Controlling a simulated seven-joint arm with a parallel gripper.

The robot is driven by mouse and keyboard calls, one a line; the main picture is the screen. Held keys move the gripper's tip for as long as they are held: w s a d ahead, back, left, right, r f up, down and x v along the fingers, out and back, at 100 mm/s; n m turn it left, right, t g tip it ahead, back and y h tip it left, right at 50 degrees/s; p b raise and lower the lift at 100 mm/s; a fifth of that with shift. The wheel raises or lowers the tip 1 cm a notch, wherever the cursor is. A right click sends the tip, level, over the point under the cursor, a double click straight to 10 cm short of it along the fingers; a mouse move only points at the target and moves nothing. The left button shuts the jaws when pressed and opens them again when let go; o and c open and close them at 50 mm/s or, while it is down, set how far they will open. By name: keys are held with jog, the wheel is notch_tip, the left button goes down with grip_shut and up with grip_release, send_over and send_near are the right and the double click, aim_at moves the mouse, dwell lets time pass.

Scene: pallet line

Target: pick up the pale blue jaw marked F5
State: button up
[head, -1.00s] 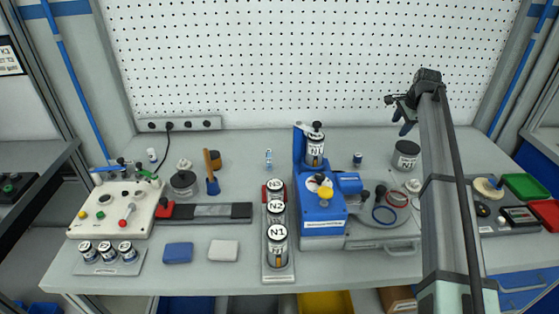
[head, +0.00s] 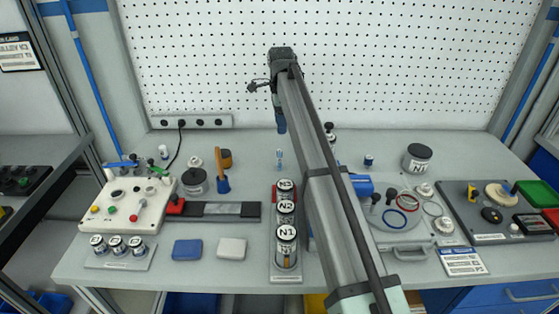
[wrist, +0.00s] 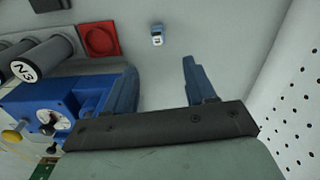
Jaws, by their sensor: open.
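The pale blue jaw (head: 279,158) stands on the bench behind the row of jars, a small piece with a white label. It also shows in the wrist view (wrist: 157,36), just past the fingertips and between their lines; its marking is too small to read. My gripper (wrist: 159,70) is open with nothing between its blue fingers. In the head view my gripper (head: 281,122) hangs above the bench near the pegboard, fingers pointing down, over the jaw's area and apart from it.
Upright jars N1 (head: 287,247), N2 and N3 (wrist: 28,70) stand in a row in front of the jaw. A red square pad (wrist: 99,39) lies near it. A blue machine (wrist: 45,108) is close by, and the pegboard (head: 400,70) rises behind. Bench around the jaw is clear.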

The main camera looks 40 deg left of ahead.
aim_at(279, 151)
jog(key=f, duration=1.3)
jog(key=shift+s+f, duration=0.25)
jog(key=shift+f, duration=0.1)
jog(key=shift+c, duration=0.3)
grip_shut()
